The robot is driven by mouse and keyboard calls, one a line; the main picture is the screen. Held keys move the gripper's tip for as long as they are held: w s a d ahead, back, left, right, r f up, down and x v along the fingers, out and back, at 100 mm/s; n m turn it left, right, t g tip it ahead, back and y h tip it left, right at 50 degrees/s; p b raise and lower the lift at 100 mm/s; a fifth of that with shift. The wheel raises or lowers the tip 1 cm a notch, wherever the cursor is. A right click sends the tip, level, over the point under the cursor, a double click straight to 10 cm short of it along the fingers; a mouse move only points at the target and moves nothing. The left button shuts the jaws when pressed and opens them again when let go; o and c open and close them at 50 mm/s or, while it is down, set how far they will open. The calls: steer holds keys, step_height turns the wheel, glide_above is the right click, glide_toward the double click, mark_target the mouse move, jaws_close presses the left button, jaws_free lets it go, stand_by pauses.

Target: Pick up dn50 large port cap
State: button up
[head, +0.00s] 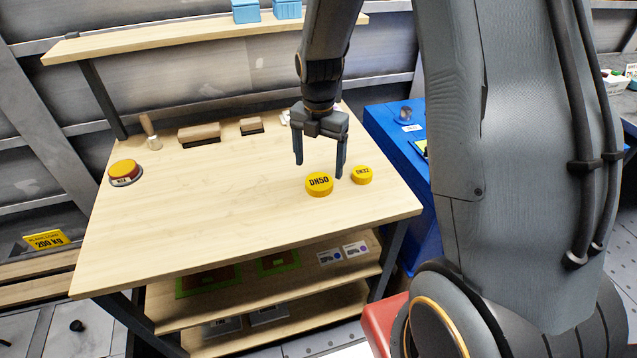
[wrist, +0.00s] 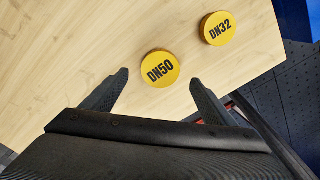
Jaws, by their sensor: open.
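The DN50 cap is a yellow round cap (head: 319,188) with black lettering, lying flat on the wooden workbench (head: 200,225). It also shows in the wrist view (wrist: 160,69), ahead of the fingertips and roughly between their lines. My gripper (head: 319,168) is open and empty, pointing down at the cap. In the wrist view its two fingers (wrist: 158,82) are spread wider than the cap. In the head view the right finger comes down just behind the cap's right side; I cannot tell its exact height.
A smaller yellow DN32 cap (head: 362,175) lies just right of the DN50 cap, close to the right finger. The bench middle is clear. A blue table (head: 405,160) adjoins at right.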

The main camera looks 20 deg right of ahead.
mark_target(319, 181)
steer(key=shift+s+f+p, duration=0.15)
steer(key=shift+f+p, duration=0.85)
steer(key=shift+f, duration=2)
steer(key=c, duration=1.1)
steer(key=shift+r, duration=0.1)
